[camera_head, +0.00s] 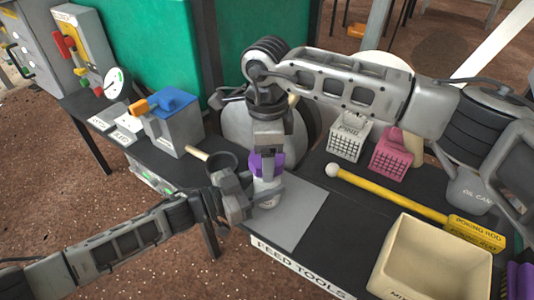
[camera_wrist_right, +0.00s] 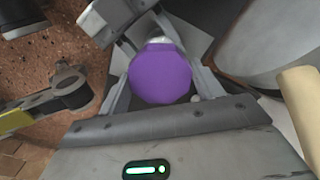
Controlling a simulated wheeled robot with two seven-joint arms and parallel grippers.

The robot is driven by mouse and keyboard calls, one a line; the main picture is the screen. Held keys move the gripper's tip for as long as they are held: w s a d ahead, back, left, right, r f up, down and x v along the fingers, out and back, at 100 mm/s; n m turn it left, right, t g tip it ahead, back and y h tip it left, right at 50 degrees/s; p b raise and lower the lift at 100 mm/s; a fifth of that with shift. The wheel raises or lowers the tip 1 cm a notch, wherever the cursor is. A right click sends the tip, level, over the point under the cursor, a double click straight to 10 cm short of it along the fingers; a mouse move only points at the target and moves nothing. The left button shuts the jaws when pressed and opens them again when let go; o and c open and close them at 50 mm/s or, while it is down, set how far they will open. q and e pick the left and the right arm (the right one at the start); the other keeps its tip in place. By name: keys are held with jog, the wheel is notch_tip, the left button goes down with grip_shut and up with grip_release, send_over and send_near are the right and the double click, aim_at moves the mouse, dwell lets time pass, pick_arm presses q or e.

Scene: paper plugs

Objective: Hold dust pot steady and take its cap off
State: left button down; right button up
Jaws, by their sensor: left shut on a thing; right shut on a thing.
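The dust pot (camera_head: 267,195) is a small pale pot standing upright on the grey mat at the left part of the bench. Its purple cap (camera_head: 258,164) sits on top; in the right wrist view the cap (camera_wrist_right: 160,74) fills the space between the fingers. My left gripper (camera_head: 255,197) comes in low from the left and is shut around the pot's body. My right gripper (camera_head: 268,150) points down from above and is shut on the cap. The right gripper hides part of the cap, and the left one hides part of the pot. I see no gap between cap and pot.
A yellow poking rod (camera_head: 390,193), a white basket (camera_head: 348,140), a pink basket (camera_head: 390,158) and a cream bin (camera_head: 430,258) stand to the right. A grey box with a blue top (camera_head: 175,125) stands left. The grey mat (camera_head: 300,215) is clear right of the pot.

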pick_arm(q)
jog(key=shift+f, duration=0.15)
pick_arm(e)
jog(key=shift+r, duration=2)
pick_arm(q)
jog(key=c, duration=0.6)
grip_release()
jog(key=shift+c, duration=0.2)
jog(key=shift+a, duration=0.1)
